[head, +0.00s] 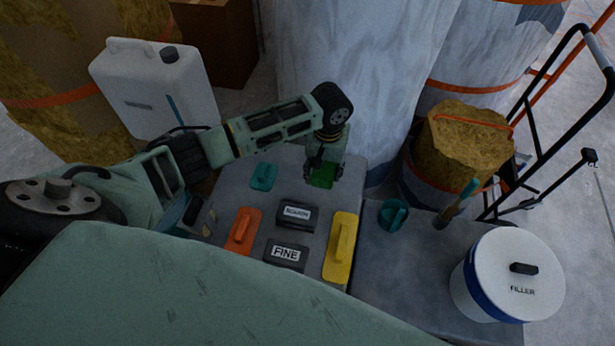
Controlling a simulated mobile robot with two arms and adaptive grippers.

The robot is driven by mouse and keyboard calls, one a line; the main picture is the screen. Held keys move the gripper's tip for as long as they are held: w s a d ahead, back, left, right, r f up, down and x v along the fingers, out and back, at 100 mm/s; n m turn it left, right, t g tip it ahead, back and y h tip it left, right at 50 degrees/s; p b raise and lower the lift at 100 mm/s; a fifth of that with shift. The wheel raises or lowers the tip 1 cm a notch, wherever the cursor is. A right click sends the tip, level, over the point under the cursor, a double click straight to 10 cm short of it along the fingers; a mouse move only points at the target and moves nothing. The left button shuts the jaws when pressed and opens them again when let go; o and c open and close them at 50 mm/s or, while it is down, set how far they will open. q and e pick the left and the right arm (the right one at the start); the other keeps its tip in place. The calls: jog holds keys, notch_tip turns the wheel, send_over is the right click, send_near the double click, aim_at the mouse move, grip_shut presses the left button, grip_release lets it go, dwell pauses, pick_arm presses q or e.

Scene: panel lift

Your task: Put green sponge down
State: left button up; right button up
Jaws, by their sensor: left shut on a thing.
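A green sponge (322,175) is between the fingers of my left gripper (323,168), near the back of the grey work surface (220,185). The left gripper points down and is shut on the sponge. I cannot tell whether the sponge touches the surface or hangs just above it. Its upper part is partly hidden by the fingers. My right gripper is not in view.
On the surface are a teal float (264,176), an orange float (243,231), a yellow float (341,246), a dark block (297,216) and a block marked FINE (285,254). A filler bucket (508,275) and teal item (393,215) are right. Large wrapped rolls (340,70) stand behind.

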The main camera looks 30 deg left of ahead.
pick_arm(q)
jog(key=a+f, duration=0.2)
jog(key=a, duration=0.1)
jog(key=a+f, duration=0.1)
jog(key=a, duration=0.1)
notch_tip(320, 180, down, 4)
jog(key=shift+f, duration=0.1)
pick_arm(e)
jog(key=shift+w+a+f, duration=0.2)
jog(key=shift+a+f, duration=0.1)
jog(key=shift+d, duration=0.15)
pick_arm(q)
jog(key=o, duration=1)
notch_tip(320, 180, up, 12)
jog(key=shift+r+p, duration=0.15)
jog(key=shift+p, duration=0.15)
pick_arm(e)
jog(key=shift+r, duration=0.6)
